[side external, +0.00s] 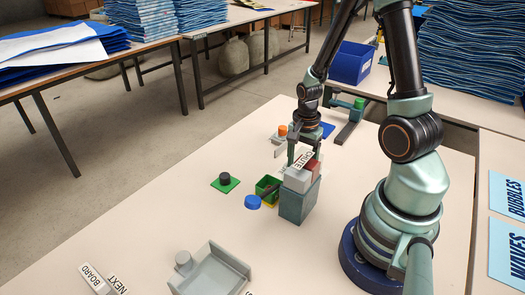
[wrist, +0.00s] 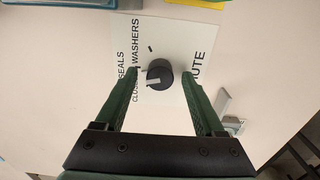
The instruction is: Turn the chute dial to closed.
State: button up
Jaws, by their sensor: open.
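The chute dial (wrist: 159,70) is a round black knob on a white plate (wrist: 172,36) lettered SEALS, WASHERS, CHUTE and a partly covered CLOSED. A pale pointer mark shows on the knob's lower left side, toward the lettering; its exact setting is hard to tell. My gripper (wrist: 160,75) is open, its dark green fingers on both sides of the knob with gaps visible. In the side view my gripper (side external: 304,152) is low over the lettered plate (side external: 302,162); the knob cannot be made out there.
A grey-blue box (side external: 297,205) stands just below the plate.

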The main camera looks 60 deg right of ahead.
notch_tip(320, 180, up, 12)
jog(key=shift+f, duration=0.15)
dwell(0.4)
notch_tip(320, 180, down, 12)
jog(key=n, duration=1.2)
jog(key=shift+s+a, duration=0.1)
jog(key=shift+s, duration=0.05)
dwell(0.4)
grip_shut()
